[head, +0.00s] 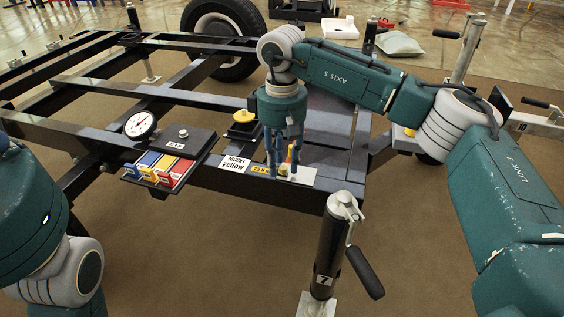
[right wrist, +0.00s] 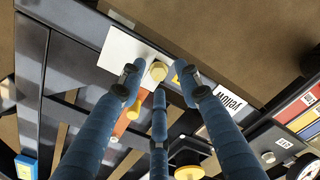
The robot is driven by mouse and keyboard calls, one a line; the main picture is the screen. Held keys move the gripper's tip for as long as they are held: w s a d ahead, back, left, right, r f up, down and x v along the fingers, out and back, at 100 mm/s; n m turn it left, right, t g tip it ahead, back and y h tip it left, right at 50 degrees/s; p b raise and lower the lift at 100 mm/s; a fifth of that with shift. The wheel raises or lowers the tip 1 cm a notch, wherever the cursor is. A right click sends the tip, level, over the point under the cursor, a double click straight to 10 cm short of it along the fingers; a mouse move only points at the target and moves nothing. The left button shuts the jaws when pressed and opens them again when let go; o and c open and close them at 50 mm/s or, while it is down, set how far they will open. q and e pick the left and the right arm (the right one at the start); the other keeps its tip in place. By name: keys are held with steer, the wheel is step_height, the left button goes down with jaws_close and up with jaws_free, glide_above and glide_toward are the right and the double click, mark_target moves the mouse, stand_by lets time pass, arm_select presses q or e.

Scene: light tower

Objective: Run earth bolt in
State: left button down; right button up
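A yellow bolt (head: 283,170) with a hex head stands at a pale plate (head: 302,176) on the trailer's dark front beam. In the right wrist view the bolt head (right wrist: 158,71) sits at the edge of the pale plate (right wrist: 122,48). My right gripper (head: 284,177) points down over it; its three blue fingers (right wrist: 162,80) are spread around the bolt head, with gaps showing. How far the bolt is in cannot be told. My left arm shows at the lower left, but its gripper is out of view.
A "MOUNT yellow" label (head: 235,163) and a yellow torque tag (head: 263,169) lie left of the bolt. A yellow knob (head: 243,116), a dial gauge (head: 140,125) and coloured blocks (head: 160,168) stand further left. A crank jack (head: 335,235) rises in front, right.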

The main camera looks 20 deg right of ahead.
jaws_close()
steer(key=shift+r, duration=0.1)
